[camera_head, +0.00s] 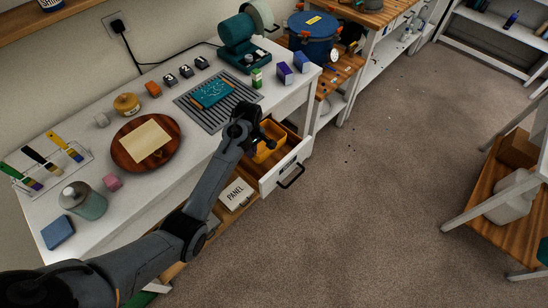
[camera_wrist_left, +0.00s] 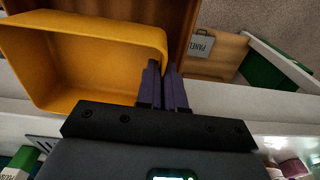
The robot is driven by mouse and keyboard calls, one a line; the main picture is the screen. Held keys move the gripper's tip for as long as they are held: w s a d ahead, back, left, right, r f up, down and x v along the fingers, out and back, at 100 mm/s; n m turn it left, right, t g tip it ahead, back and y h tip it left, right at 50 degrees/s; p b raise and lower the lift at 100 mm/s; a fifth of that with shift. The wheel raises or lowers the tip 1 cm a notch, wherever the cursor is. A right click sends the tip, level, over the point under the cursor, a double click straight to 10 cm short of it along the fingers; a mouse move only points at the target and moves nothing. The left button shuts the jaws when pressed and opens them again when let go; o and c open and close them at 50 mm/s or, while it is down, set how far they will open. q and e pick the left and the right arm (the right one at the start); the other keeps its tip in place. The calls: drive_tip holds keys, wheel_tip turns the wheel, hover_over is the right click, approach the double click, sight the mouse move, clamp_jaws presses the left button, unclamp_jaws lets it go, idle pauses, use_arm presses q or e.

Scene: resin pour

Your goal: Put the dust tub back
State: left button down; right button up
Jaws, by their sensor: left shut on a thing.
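The yellow tub (camera_head: 262,154) is at the open white drawer (camera_head: 296,166) of the bench, partly hidden by my left arm. It fills the left of the left wrist view (camera_wrist_left: 85,55). My left gripper (camera_head: 262,134) is over the tub's near side. In the left wrist view its purple fingers (camera_wrist_left: 163,72) are together on the tub's right-hand wall. Whether the tub touches the drawer floor is hard to tell. My right gripper is not in either view.
A sheet marked PANEL (camera_head: 237,194) lies below the bench edge. The bench top (camera_head: 80,135) carries a round wooden tray (camera_head: 122,157), a grey slatted mat (camera_head: 238,93), a green machine (camera_head: 240,45) and small blocks.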

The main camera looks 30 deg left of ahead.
use_arm(q)
drive_tip(key=shift+w+f+b, duration=0.5)
drive_tip(key=shift+w+f, duration=0.2)
drive_tip(key=shift+f, duration=0.35)
drive_tip(key=shift+n, duration=0.3)
drive_tip(key=shift+w+f+b, duration=0.1)
drive_tip(key=shift+f+b, duration=0.6)
drive_tip(key=shift+f, duration=4.3)
drive_tip(key=c, duration=1.3)
unclamp_jaws()
drive_tip(key=shift+o, duration=0.2)
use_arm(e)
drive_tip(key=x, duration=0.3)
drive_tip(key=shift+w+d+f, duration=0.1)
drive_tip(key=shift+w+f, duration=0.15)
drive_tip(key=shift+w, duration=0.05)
